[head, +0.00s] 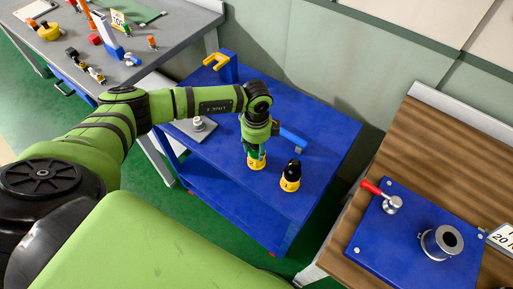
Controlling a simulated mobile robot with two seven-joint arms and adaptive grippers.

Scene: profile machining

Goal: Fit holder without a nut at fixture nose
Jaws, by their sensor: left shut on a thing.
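My left gripper (257,150) points down over the blue cart (325,170) and is shut on a holder whose body is mostly hidden by the fingers. Under it is a yellow base (256,161), at or just above the cart top; I cannot tell if it touches. A second holder (292,171), black on top, stands upright in a yellow base (289,184) to the right, apart from the gripper. On the wooden bench, a blue plate carries a grey hollow cylinder (429,246), which looks like the fixture nose; its bore is open. My right gripper is out of view.
A red-handled clamp (391,203) stands on the blue plate (400,250). On the cart are a blue post with a yellow fork (216,61), a small metal part on a grey plate (198,124) and a blue bar (293,138). A grey table (170,45) at upper left holds several small parts.

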